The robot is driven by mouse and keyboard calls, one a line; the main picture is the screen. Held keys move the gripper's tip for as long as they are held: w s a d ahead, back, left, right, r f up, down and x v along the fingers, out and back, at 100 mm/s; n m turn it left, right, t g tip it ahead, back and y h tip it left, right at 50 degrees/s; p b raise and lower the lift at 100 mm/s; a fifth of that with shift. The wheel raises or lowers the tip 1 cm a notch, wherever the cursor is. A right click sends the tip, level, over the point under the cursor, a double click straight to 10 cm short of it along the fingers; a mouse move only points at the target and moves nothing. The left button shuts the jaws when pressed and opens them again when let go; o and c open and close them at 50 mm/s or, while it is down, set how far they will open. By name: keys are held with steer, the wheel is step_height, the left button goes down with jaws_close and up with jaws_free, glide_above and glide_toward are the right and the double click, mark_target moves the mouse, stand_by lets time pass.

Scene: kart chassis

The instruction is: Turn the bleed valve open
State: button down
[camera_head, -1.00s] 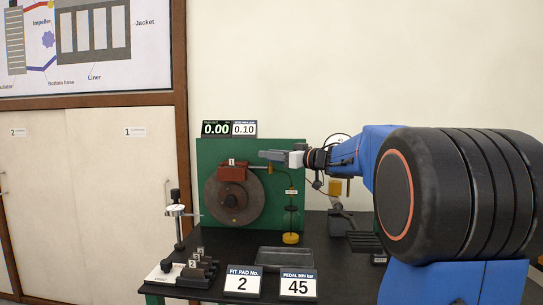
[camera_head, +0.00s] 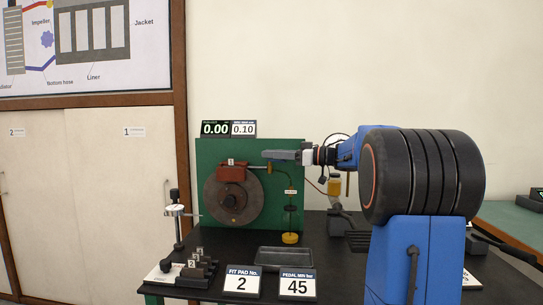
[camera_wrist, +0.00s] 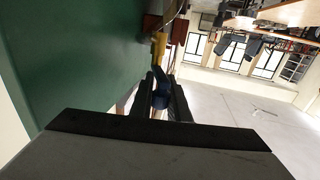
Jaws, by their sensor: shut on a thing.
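The bleed valve, a small blue piece (camera_wrist: 160,88) beside a yellow fitting (camera_wrist: 158,46), shows in the wrist view. My gripper (camera_wrist: 160,100) is shut on the blue piece, with a dark finger on each side. In the head view my gripper (camera_head: 267,155) is level, just right of and slightly above the red caliper (camera_head: 231,173) on the brake disc (camera_head: 222,205). There the fingers hide the valve, so how far it is turned cannot be told.
A green board (camera_head: 290,150) stands close behind my gripper. A clamp stand (camera_head: 177,215) is at left.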

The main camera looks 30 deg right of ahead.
steer(key=shift+d+n+g+y, duration=0.15)
steer(key=shift+n+g+y, duration=0.65)
steer(key=shift+g, duration=0.2)
steer(key=c, duration=1.7)
jaws_free()
steer(key=v, duration=1.7)
steer(key=shift+d, duration=0.25)
